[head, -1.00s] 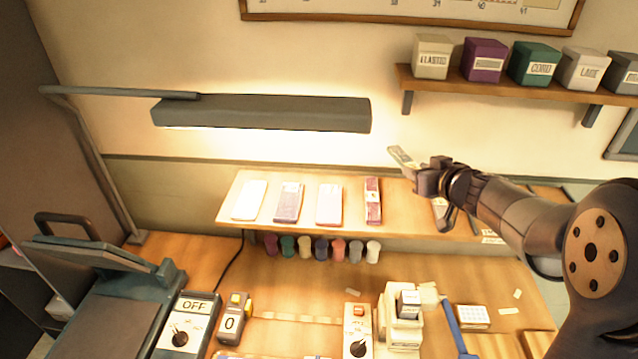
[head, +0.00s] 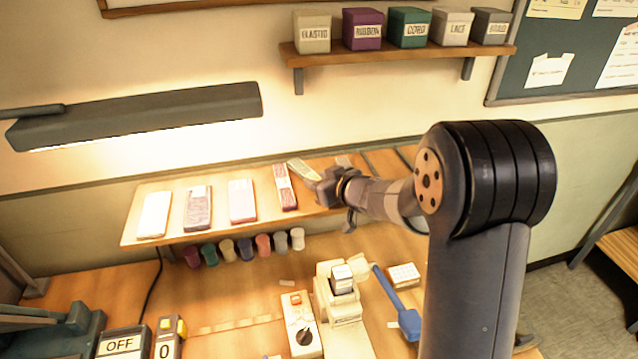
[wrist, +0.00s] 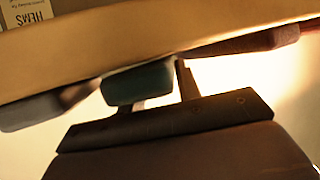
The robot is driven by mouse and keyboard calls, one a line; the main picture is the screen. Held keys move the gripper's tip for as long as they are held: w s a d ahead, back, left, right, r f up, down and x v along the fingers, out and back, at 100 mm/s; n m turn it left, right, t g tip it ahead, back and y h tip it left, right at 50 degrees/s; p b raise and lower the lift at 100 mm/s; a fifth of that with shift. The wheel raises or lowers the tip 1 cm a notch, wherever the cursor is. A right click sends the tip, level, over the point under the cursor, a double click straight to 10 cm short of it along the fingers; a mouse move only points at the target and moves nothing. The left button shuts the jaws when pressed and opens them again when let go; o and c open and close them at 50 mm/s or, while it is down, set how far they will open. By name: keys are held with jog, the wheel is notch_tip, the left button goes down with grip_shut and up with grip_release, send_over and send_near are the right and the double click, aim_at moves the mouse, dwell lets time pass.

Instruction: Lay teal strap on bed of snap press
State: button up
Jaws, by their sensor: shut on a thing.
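My gripper (head: 334,186) is shut on a thin, flat, pale greenish strip (head: 303,171), which I take for the strap. The strip points up and left from the jaws, near the right part of the tilted shelf; whether it touches anything is unclear. The wrist view shows a teal block (wrist: 138,85) close up; I cannot tell whether it is the held strap. A cream bench machine (head: 342,310) with a blue lever (head: 398,305) beside it stands below the gripper and looks like the snap press. Its bed is not clearly visible.
The tilted shelf (head: 175,183) holds several flat packs, with coloured spools (head: 263,244) hanging below. A long lamp (head: 150,112) hangs at upper left. Labelled boxes (head: 409,27) line the wall shelf (head: 400,52). A switch box reading OFF (head: 122,342) stands at lower left.

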jog(key=shift+f, duration=0.15)
jog(key=o, duration=1)
